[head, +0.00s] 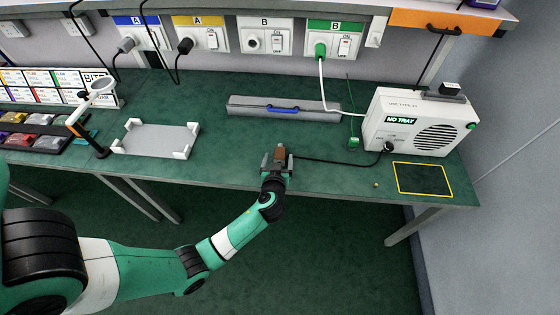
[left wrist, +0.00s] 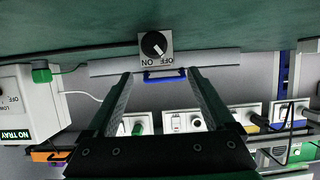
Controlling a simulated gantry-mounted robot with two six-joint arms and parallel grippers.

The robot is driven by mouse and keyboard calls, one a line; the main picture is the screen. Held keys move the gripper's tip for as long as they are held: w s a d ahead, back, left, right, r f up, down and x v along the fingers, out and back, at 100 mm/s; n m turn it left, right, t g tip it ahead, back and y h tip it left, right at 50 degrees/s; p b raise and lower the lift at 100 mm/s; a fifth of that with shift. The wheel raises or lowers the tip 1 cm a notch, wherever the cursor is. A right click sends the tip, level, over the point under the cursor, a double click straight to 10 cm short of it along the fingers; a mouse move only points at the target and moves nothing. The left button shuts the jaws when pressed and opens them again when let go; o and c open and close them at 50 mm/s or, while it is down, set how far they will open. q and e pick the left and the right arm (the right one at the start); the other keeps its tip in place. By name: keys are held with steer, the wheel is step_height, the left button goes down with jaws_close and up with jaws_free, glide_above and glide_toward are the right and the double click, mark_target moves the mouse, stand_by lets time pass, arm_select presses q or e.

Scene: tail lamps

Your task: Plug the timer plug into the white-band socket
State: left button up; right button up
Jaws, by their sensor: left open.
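The timer plug, a grey block with a black dial marked ON and OFF, shows in the left wrist view (left wrist: 155,45) just past my fingertips. In the head view it is mostly hidden at my left gripper (head: 277,164), low over the table's front part. My left gripper is open, its two fingers apart in the left wrist view (left wrist: 159,75); contact with the plug is not clear. The white-band socket (head: 281,37) is on the back wall, marked B, with a switch and nothing plugged in. It also shows inverted in the left wrist view (left wrist: 183,122). My right gripper is out of view.
A black cord runs from the plug to the NO TRAY machine (head: 420,121). The green-band socket (head: 330,38) holds a green plug; a black plug is at the yellow-band socket (head: 204,36). A grey bar with a blue handle (head: 283,108) lies behind my gripper. A white tray (head: 155,139) is left.

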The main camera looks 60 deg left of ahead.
mark_target(280, 152)
arm_select(q)
steer(key=shift+w+a, duration=0.1)
steer(key=shift+a, duration=0.05)
steer(key=b+x, duration=0.2)
steer(key=x, duration=0.3)
steer(key=shift+w+f, duration=0.1)
steer(key=shift+c, duration=0.3)
jaws_close()
